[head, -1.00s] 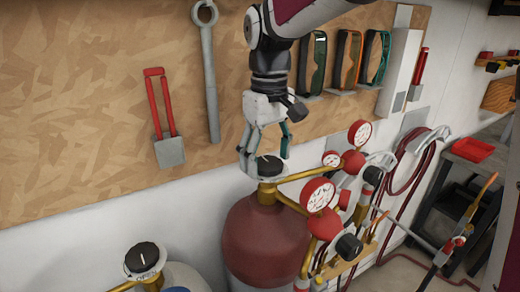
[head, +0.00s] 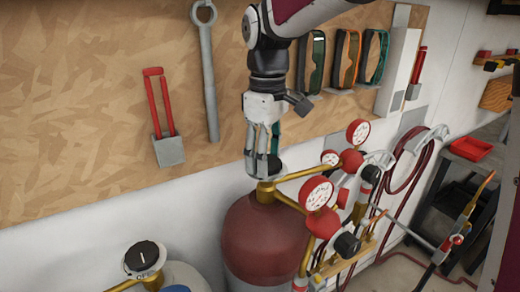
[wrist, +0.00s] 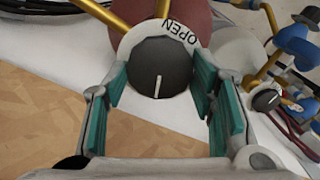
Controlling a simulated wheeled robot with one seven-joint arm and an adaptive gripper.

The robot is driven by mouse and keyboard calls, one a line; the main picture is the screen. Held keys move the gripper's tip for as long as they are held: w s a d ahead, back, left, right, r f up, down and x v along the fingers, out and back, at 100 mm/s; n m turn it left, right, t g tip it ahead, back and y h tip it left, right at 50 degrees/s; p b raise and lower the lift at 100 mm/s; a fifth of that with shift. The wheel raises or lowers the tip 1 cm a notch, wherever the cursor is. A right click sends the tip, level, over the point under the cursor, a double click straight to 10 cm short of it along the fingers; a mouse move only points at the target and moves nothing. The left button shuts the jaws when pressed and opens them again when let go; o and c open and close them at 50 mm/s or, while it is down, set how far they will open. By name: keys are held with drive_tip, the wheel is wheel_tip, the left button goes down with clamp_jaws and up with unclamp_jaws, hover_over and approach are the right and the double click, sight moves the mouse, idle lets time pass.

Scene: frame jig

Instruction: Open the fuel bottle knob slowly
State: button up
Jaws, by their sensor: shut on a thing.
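The fuel bottle (head: 265,240) is a dark red cylinder standing below the board. Its knob is mostly hidden by my fingers in the head view. In the wrist view the knob (wrist: 160,68) is a round black dial with a white pointer line, on a pale disc marked OPEN (wrist: 182,33). My gripper (head: 263,166) points down at the bottle top and is shut on the knob, with teal finger pads on either side of it. The bottle also shows at the top of the wrist view (wrist: 195,14).
Brass pipes and a pressure gauge (head: 317,193) stand close to the right of the knob. A second black knob (head: 146,256) sits on another bottle at lower left. Tools hang on the wooden board (head: 90,110) behind. A red hose (head: 412,165) hangs at right.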

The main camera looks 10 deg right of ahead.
drive_tip(key=shift+n, duration=0.8)
drive_tip(key=o, duration=1.1)
drive_tip(key=shift+o, duration=0.2)
wheel_tip(320, 180, up, 12)
drive_tip(key=shift+s, duration=0.1)
